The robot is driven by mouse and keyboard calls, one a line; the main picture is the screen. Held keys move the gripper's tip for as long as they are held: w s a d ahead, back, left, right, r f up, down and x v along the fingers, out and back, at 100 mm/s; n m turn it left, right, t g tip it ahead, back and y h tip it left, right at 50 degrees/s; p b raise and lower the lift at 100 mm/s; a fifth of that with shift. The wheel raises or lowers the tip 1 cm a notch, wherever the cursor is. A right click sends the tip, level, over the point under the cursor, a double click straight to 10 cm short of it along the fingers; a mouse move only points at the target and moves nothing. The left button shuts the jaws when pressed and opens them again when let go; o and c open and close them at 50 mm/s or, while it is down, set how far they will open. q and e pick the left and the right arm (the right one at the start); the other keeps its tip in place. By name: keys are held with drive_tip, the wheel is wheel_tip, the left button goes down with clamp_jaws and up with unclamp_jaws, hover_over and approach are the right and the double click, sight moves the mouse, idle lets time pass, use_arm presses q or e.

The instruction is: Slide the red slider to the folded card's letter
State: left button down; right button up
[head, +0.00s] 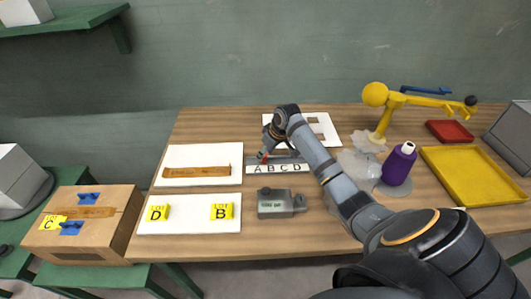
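A rail with a white strip lettered A B C D (277,169) lies at the middle of the table. The small red slider (263,158) is at its left end, above the A. My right gripper (266,151) reaches down at the red slider; whether its fingers are open or shut on it is too small to tell. Yellow cards marked D (155,214) and B (222,211) are on the front white board; a yellow card marked C (51,222) is on the cardboard box. I cannot tell for sure which card is folded. My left gripper is out of view.
A grey metal block (281,203) sits just in front of the strip. A brown wooden bar (197,172) lies on a white board to the left. A purple bottle (398,166), yellow lamp-like stand (385,115) and yellow tray (470,172) stand right of my arm.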

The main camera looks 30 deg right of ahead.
drive_tip(key=shift+w+f, duration=0.1)
drive_tip(key=shift+f, duration=0.15)
drive_tip(key=shift+c, duration=0.3)
clamp_jaws()
